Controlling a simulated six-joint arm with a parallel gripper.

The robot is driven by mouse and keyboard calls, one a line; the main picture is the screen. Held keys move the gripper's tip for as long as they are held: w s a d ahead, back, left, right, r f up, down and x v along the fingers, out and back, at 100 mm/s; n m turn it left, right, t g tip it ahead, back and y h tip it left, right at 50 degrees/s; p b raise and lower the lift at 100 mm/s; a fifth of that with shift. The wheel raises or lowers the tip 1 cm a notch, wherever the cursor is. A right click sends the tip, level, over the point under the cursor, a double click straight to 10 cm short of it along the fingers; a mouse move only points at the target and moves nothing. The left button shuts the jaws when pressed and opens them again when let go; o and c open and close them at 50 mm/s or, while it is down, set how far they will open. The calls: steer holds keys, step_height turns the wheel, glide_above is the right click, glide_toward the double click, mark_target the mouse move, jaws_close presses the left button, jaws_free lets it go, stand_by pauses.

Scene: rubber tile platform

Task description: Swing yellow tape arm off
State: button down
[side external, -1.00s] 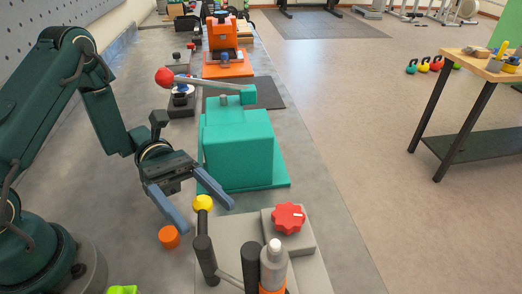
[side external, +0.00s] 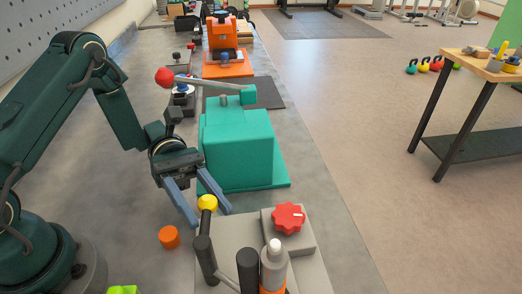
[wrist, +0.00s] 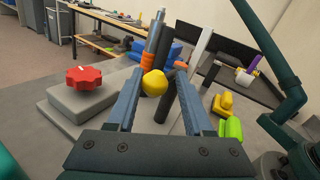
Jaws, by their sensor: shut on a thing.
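The yellow ball knob (side external: 207,202) tops a dark upright lever on a grey fixture (side external: 235,228), which I take for the yellow tape arm. My gripper (side external: 210,217) reaches down to it, with its two blue fingers on either side of the knob. In the wrist view the yellow knob (wrist: 154,83) sits between the fingers of my gripper (wrist: 160,77), nearer the left one. My gripper is shut on the knob. Part of the lever below it is hidden.
A red star knob (side external: 288,217) stands on a grey block to the right. A metal post with an orange band (side external: 272,268) rises in front. A teal machine (side external: 238,145) with a red-balled lever stands behind. An orange cap (side external: 169,237) lies to the left.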

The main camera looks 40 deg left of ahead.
steer(key=shift+w, duration=0.1)
steer(key=shift+c, duration=1.6)
jaws_free()
steer(key=shift+a, duration=0.1)
steer(key=shift+v, duration=2.4)
